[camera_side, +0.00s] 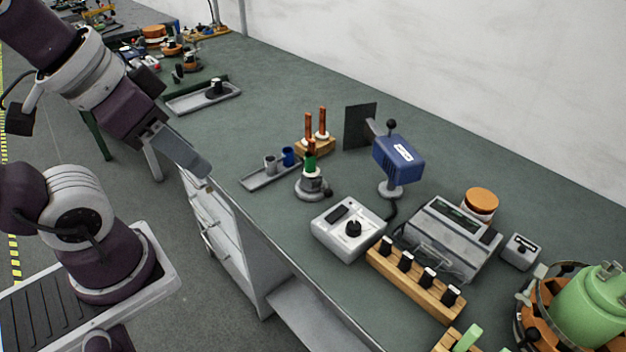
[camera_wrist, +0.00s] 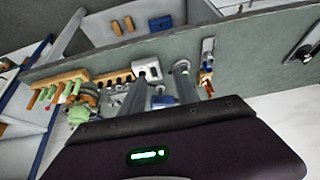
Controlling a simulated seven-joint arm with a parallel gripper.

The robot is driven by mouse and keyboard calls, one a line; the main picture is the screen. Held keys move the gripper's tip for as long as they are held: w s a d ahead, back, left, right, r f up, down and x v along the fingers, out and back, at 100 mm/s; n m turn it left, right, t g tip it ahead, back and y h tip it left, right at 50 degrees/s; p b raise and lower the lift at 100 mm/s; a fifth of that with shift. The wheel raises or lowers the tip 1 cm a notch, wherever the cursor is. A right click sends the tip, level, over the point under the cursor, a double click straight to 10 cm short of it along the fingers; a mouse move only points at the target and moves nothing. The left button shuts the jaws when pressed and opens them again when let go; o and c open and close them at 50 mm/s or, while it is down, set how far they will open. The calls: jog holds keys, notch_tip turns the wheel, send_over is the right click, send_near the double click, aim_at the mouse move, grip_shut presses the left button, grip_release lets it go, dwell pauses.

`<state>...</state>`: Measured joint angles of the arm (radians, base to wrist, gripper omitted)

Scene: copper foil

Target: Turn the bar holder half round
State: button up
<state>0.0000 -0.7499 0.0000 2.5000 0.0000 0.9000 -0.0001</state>
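What looks like the bar holder (camera_side: 311,187) is a small round grey stand with a dark knob at its side, near the bench's front edge in the side view. An upright piece with a green band rises from it, with a copper-coloured part above. My gripper (camera_side: 203,168) is off the bench's front edge, to the left of the holder and well apart from it. In the wrist view my gripper (camera_wrist: 164,70) shows two grey fingers apart, with nothing clearly held between them. I cannot clearly pick out the holder in that view.
A grey tray (camera_side: 258,182) with small cups lies left of the holder. A wooden block (camera_side: 304,149) with copper bars stands behind it. A blue device (camera_side: 399,158) and a white control box (camera_side: 335,246) are to the right.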

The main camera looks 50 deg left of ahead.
jog(key=n+g+y, duration=0.5)
jog(key=n+g, duration=0.2)
jog(key=n, duration=0.8)
send_over(331, 191)
jog(key=d, duration=0.3)
notch_tip(331, 191, down, 18)
jog(key=x, duration=0.7)
jog(key=shift+w+d+f, duration=0.15)
jog(key=shift+w+d, duration=0.1)
jog(key=shift+w, duration=0.15)
grip_shut()
